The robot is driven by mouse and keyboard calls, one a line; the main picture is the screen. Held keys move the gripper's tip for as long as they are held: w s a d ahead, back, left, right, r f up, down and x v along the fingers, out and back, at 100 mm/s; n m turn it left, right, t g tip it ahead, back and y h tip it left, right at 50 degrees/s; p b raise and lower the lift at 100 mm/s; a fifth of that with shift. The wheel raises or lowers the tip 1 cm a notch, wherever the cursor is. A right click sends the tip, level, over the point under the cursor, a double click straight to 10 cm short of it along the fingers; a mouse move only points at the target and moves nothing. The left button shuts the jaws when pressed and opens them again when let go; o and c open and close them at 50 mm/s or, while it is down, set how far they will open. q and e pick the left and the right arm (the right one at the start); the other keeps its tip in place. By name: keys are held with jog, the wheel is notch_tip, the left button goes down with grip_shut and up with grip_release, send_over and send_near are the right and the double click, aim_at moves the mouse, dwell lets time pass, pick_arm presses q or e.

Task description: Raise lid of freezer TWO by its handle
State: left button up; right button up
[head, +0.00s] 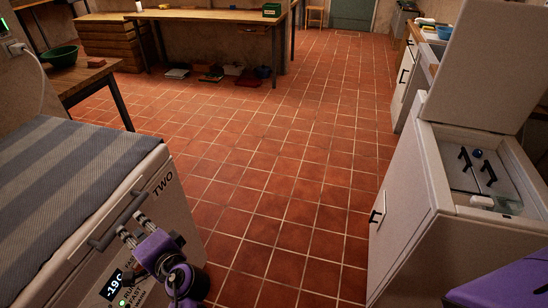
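Freezer TWO (150,205) is the white chest at the lower left, marked "TWO" near its front corner. Its lid is down, and a grey striped cloth (60,190) lies over the top. A dark grey bar handle (104,236) runs along the front edge of the lid. My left gripper (132,225) is right at the handle, fingertips close beside the bar. Its two pale fingers stand apart with a gap between them. I cannot tell whether they touch the bar. My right gripper is out of view; only part of my purple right arm shows at the lower right.
A white chest (410,215) on the right stands with its lid (490,60) raised and items inside. A wooden table (85,80) with a green bowl (61,56) stands behind freezer TWO. The tiled floor (280,160) between is clear. A long bench stands at the back.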

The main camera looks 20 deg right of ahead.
aim_at(127, 221)
pick_arm(q)
jog(key=x, duration=0.7)
jog(key=shift+w+a, duration=0.15)
jog(key=shift+w, duration=0.1)
grip_shut()
